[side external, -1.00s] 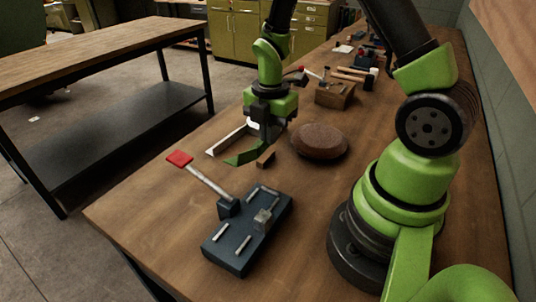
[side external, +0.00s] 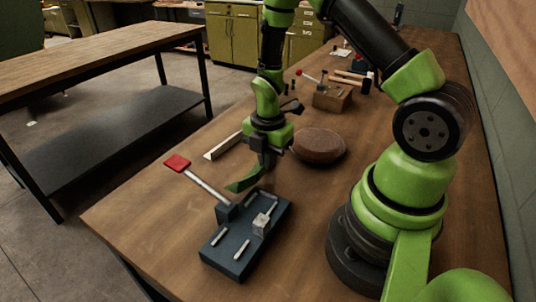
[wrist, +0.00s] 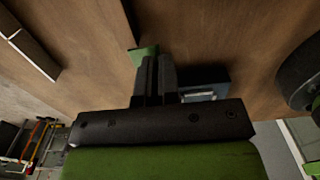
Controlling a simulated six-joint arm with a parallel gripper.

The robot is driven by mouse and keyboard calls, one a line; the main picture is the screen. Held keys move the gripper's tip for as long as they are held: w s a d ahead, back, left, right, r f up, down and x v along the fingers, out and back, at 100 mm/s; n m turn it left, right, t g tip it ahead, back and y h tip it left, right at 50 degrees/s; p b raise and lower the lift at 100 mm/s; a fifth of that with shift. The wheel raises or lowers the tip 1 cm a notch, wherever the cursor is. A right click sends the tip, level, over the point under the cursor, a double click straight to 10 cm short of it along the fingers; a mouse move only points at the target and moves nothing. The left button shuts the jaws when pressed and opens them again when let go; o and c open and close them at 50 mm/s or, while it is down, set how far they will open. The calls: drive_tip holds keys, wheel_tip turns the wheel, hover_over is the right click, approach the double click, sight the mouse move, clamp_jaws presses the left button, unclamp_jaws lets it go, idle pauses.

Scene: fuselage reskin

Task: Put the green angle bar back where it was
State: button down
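My gripper (side external: 265,168) is shut on the green angle bar (side external: 243,182) and holds it above the bench, at the far end of the dark blue fixture (side external: 232,265). The bar sticks out to the left of the fingers. In the wrist view my gripper (wrist: 155,78) is closed, and only a short piece of the green bar (wrist: 143,54) shows past the fingertips. The fixture has several light pins, a clear block (side external: 261,224) and a lever with a red handle (side external: 177,163) raised to the left. The fixture is partly hidden in the wrist view (wrist: 215,78).
A pale angle bar (side external: 222,146) lies on the bench left of my gripper. A round brown leather-like pad (side external: 319,145) is to the right. A wooden block (side external: 332,98) with tools and a mallet (side external: 365,84) stand farther back. The bench's front left is clear.

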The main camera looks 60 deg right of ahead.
drive_tip(key=c, duration=1.3)
unclamp_jaws()
drive_tip(key=shift+f, duration=0.1)
drive_tip(key=shift+c, duration=0.2)
wheel_tip(320, 180, up, 13)
drive_tip(key=s+a+r+m+t, duration=0.2)
drive_tip(key=s+a+r+m, duration=0.1)
drive_tip(key=m, duration=0.4)
drive_tip(key=s+a+r+m+t+y, duration=0.1)
drive_tip(key=s+a+r+m+t, duration=0.1)
drive_tip(key=s+r+m, duration=0.3)
drive_tip(key=s+a+r+m+t+y, duration=0.1)
drive_tip(key=s+a+r+m+t, duration=0.2)
drive_tip(key=r+m, duration=0.3)
drive_tip(key=shift+s+a+r+m, duration=0.4)
drive_tip(key=shift+a+m, duration=0.4)
drive_tip(key=shift+m, duration=1.2)
drive_tip(key=shift+f, duration=0.1)
